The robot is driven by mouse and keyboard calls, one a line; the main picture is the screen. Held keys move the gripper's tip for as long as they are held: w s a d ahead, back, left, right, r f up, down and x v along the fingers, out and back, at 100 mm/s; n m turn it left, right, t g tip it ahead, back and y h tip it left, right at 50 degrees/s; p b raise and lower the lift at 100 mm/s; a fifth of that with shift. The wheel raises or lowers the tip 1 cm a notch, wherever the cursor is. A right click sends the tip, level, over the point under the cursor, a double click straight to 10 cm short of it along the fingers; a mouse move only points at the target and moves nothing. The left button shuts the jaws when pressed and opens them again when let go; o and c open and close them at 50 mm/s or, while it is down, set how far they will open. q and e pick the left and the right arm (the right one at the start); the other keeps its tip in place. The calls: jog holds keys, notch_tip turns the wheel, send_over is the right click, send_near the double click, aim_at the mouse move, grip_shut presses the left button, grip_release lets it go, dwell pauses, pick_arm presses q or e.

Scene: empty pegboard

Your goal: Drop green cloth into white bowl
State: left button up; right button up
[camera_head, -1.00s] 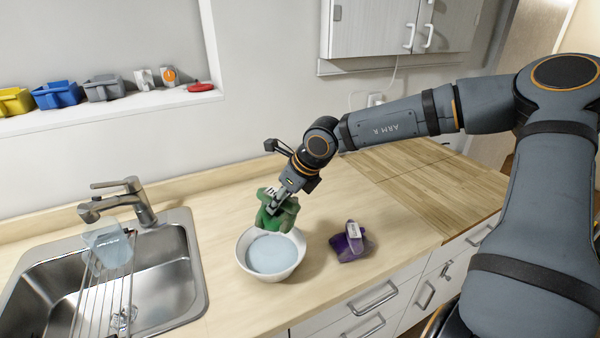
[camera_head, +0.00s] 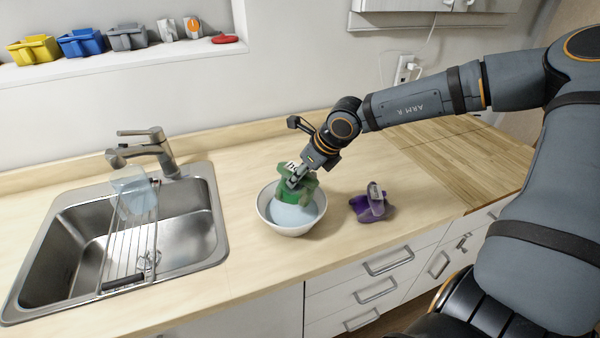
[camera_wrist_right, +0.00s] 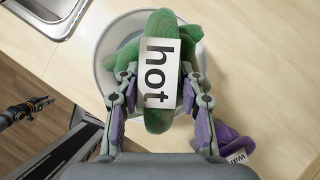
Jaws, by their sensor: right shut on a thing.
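The green cloth (camera_head: 297,185) has a white label and is bunched up in my right gripper (camera_head: 297,172), over the back part of the white bowl. The white bowl (camera_head: 268,222) stands on the counter and shows pale blue inside. In the right wrist view the label on the green cloth (camera_wrist_right: 133,55) reads "hot". There the fingers of my right gripper (camera_wrist_right: 158,98) are closed on both sides of the cloth, and the bowl's rim (camera_wrist_right: 104,42) shows behind it. Whether the cloth touches the bowl is unclear.
A purple cloth (camera_head: 370,208) with a label lies on the counter right of the bowl. A steel sink (camera_head: 185,240) with a faucet (camera_head: 150,150), a wire rack and a light blue cloth (camera_head: 134,190) is at left. Small bins (camera_head: 80,42) stand on the wall shelf.

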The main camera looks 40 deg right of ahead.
jog(key=o, duration=1.3)
jog(key=shift+c, duration=0.2)
pick_arm(q)
jog(key=shift+a, duration=0.1)
pick_arm(e)
jog(key=shift+r, duration=0.1)
notch_tip(320, 180, up, 10)
jog(key=shift+f, duration=0.1)
